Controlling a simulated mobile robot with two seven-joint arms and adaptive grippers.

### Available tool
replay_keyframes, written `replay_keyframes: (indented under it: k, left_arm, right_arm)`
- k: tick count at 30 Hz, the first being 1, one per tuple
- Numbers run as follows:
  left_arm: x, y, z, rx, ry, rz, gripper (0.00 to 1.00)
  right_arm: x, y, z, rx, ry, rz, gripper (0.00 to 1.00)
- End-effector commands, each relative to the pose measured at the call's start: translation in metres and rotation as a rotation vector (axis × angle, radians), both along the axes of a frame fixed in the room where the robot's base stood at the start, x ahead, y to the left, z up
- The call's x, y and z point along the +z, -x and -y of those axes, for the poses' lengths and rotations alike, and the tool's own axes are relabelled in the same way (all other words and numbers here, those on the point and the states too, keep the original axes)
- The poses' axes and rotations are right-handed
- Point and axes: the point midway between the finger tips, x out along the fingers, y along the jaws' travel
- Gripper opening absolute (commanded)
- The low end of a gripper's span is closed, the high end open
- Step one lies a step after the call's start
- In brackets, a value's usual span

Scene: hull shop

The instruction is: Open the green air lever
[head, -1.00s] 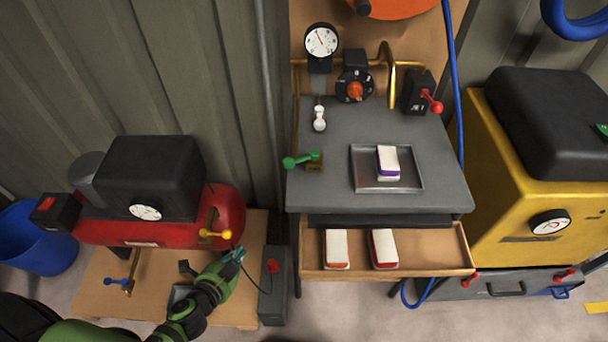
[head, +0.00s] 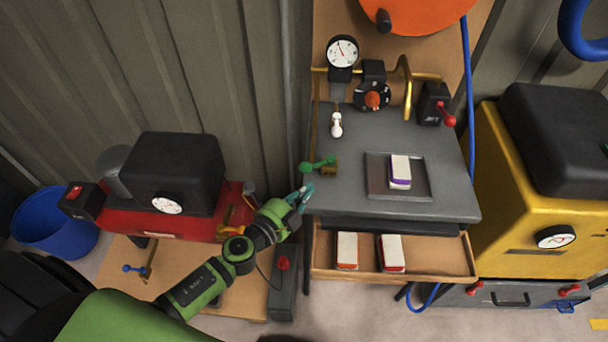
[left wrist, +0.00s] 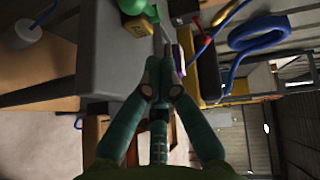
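The green air lever (head: 318,163) is on a brass valve body (head: 329,171) at the left edge of the grey bench top. Its handle points left, with a round green knob at the end. My left gripper (head: 301,194) is just below and left of the lever, beside the bench's left edge, apart from it. In the left wrist view the green knob (left wrist: 132,5) and brass body (left wrist: 139,26) show at the top, beyond the fingers (left wrist: 162,48). The teal fingers converge with their tips close together and nothing seen between them. My right gripper is not in view.
The grey bench (head: 345,200) carries a metal tray (head: 423,190) with a purple-edged block. A red compressor (head: 150,222) stands left, with a yellow lever beside my arm. A red-handled switch (head: 438,108) is at back right.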

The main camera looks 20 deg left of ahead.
Motion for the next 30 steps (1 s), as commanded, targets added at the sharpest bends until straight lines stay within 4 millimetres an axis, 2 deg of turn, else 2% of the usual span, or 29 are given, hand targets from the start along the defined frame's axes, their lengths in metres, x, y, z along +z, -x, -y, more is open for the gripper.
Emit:
replay_keyframes:
  k: [1, 3, 9, 23, 30]
  left_arm:
    - [0.001, -0.01, 0.004, -0.001, 0.002, 0.002, 0.0]
    - [-0.005, -0.02, -0.005, 0.003, -0.002, 0.001, 0.0]
    - [-0.009, -0.037, -0.015, 0.0, 0.0, 0.0, 0.0]
    - [-0.01, -0.041, -0.018, -0.005, 0.001, 0.0, 0.0]
    - [-0.014, -0.05, -0.034, -0.162, -0.007, 0.001, 0.0]
  right_arm:
    - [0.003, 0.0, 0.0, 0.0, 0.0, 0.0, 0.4]
    - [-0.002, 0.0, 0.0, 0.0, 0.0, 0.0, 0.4]
    - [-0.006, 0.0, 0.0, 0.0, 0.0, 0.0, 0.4]
    - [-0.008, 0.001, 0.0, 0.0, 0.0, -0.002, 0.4]
    - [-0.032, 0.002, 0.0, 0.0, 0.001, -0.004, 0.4]
